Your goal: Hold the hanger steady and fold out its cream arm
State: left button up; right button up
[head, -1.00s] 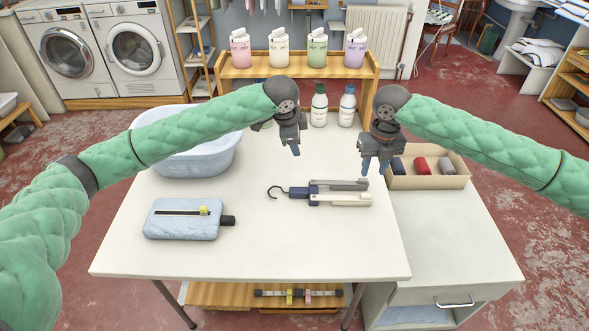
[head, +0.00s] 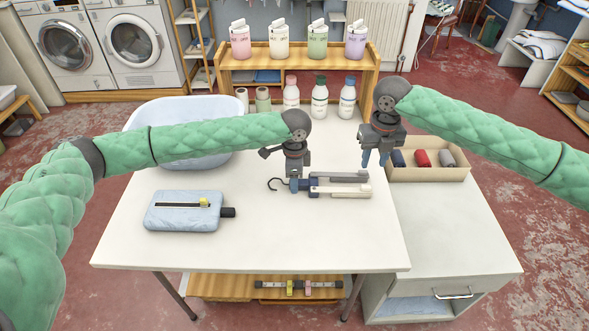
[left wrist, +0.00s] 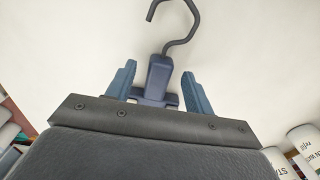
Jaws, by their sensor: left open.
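The folding hanger lies flat on the white table, its dark hook (head: 272,184) pointing left. Its blue hub (head: 311,186) joins a grey arm (head: 345,177) and a cream arm (head: 345,191), both folded side by side towards the right. My left gripper (head: 294,184) is at the hook end of the hub. In the left wrist view its open blue fingers (left wrist: 158,70) stand on either side of the hub (left wrist: 159,82), with gaps visible. My right gripper (head: 376,160) is open and empty, above and behind the arms' right ends.
A blue padded board (head: 182,217) lies at the table's left. A light blue basin (head: 170,110) and several bottles (head: 320,103) stand at the back. An open box of rolls (head: 430,174) sits at the right. The table's front (head: 290,235) is clear.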

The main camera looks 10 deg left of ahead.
pick_arm(q)
jog(key=shift+f, duration=0.6)
